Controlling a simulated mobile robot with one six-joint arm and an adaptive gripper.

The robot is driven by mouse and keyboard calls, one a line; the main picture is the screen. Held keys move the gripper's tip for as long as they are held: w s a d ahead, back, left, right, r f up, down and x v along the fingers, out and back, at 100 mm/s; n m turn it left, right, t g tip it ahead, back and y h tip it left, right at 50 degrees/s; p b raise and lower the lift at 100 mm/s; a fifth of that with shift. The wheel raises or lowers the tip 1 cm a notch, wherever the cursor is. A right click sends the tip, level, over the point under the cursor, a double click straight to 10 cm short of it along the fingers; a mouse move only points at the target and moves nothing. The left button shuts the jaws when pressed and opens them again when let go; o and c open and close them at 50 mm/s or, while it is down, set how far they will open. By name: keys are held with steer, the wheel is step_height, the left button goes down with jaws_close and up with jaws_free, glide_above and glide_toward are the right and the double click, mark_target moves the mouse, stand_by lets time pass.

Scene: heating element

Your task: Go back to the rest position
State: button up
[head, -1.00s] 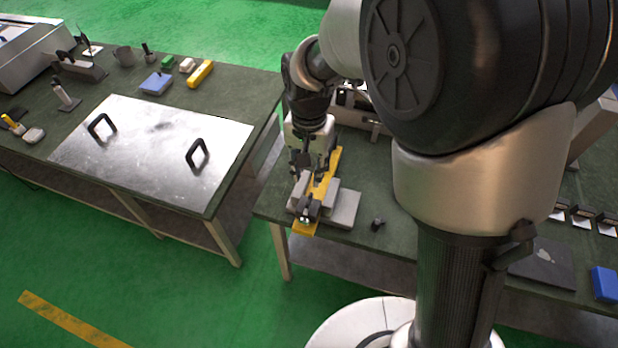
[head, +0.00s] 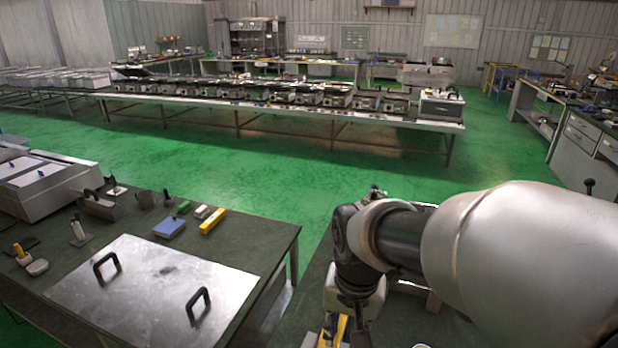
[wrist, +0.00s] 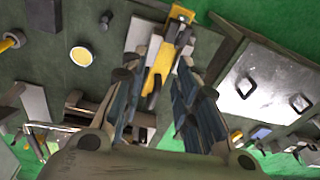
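My gripper (wrist: 155,82) shows in the wrist view with its two blue-padded fingers spread apart and nothing held between them. Beyond the fingertips, and apart from them, a yellow strip (wrist: 160,62) with grey blocks beside it lies on the dark green bench top (wrist: 205,45). In the head view my arm reaches in from the right and bends down at the wrist. The fingers there are cut off by the bottom edge, and a bit of yellow shows below the wrist.
A metal plate (head: 150,290) with two black handles lies on the left bench, with a blue block (head: 169,227) and a yellow block (head: 212,221) behind it. A green floor gap separates this bench from a long table of equipment (head: 300,97). A round yellow-faced item (wrist: 81,56) sits on my bench.

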steer(key=s+d+r+n+t, duration=0.1)
steer(key=s+d+r, duration=0.2)
steer(key=s, duration=0.4)
steer(key=s+d+r+n+t, duration=0.2)
steer(key=s+d+r, duration=0.1)
steer(key=s, duration=0.5)
steer(key=shift+d, duration=0.75)
steer(key=shift+o, duration=0.4)
